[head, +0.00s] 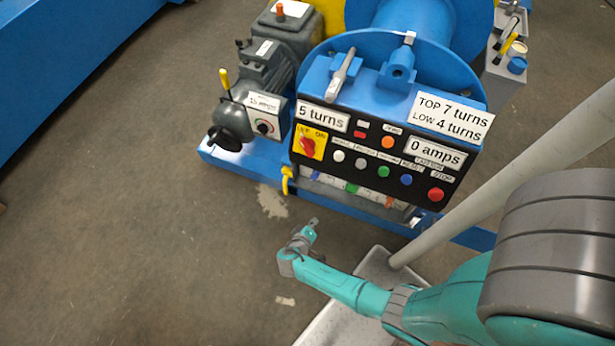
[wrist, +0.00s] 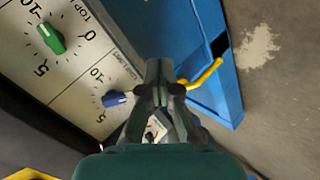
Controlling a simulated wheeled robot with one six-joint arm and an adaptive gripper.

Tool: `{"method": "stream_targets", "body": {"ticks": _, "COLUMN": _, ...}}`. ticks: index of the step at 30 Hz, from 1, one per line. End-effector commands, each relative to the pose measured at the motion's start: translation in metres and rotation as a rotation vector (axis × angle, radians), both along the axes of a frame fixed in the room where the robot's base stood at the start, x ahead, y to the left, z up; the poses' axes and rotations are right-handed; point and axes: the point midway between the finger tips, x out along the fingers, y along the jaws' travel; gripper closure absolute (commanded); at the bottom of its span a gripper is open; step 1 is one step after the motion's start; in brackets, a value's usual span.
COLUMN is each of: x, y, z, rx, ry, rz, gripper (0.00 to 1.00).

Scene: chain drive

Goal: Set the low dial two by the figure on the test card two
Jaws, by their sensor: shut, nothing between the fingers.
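The low dial is a blue knob (wrist: 116,98) on a white scale panel in the wrist view, beside lettering that reads "LIMIT". Figures 10 and 5 show near it; its 0 and exact setting I cannot read. The test card (head: 450,117) at the panel's upper right reads "TOP 7 turns, LOW 4 turns". My gripper (head: 313,226) is shut and empty, in front of and below the machine. In the wrist view my gripper (wrist: 158,66) is just right of the blue knob, partly covering its surroundings; whether they touch I cannot tell.
A green knob (wrist: 50,38) marked "TOP" sits above the blue one. A yellow hook (wrist: 205,76) projects right of my fingers. The control panel (head: 340,180) bears several coloured buttons, a "5 turns" display (head: 322,119) and a "0 amps" display (head: 436,153). Floor at left is clear.

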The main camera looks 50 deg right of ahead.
Motion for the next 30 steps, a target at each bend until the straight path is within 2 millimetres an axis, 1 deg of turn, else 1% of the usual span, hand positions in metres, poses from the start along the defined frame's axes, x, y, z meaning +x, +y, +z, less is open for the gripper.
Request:
{"method": "stream_targets", "body": {"ticks": 1, "x": 0.021, "y": 0.000, "z": 0.008, "rx": -0.052, "ry": -0.010, "rz": -0.023, "gripper": 1.00}}
{"method": "stream_targets", "body": {"ticks": 5, "x": 0.062, "y": -0.002, "z": 0.036, "rx": -0.198, "ry": -0.047, "rz": -0.090, "gripper": 1.00}}
{"method": "stream_targets", "body": {"ticks": 6, "x": 0.073, "y": -0.001, "z": 0.046, "rx": -0.240, "ry": -0.063, "rz": -0.107, "gripper": 1.00}}
{"method": "stream_targets", "body": {"ticks": 9, "x": 0.099, "y": 0.003, "z": 0.071, "rx": -0.338, "ry": -0.104, "rz": -0.144, "gripper": 1.00}}
{"method": "stream_targets", "body": {"ticks": 12, "x": 0.117, "y": 0.007, "z": 0.092, "rx": -0.410, "ry": -0.140, "rz": -0.170, "gripper": 1.00}}
{"method": "stream_targets", "body": {"ticks": 16, "x": 0.131, "y": 0.012, "z": 0.110, "rx": -0.470, "ry": -0.173, "rz": -0.188, "gripper": 1.00}}
{"method": "stream_targets", "body": {"ticks": 20, "x": 0.135, "y": 0.010, "z": 0.116, "rx": -0.490, "ry": -0.185, "rz": -0.197, "gripper": 1.00}}
{"method": "stream_targets", "body": {"ticks": 23, "x": 0.136, "y": 0.001, "z": 0.116, "rx": -0.493, "ry": -0.186, "rz": -0.199, "gripper": 1.00}}
{"method": "stream_targets", "body": {"ticks": 25, "x": 0.137, "y": -0.009, "z": 0.114, "rx": -0.492, "ry": -0.185, "rz": -0.201, "gripper": 1.00}}
{"method": "stream_targets", "body": {"ticks": 30, "x": 0.141, "y": -0.040, "z": 0.110, "rx": -0.491, "ry": -0.183, "rz": -0.201, "gripper": 1.00}}
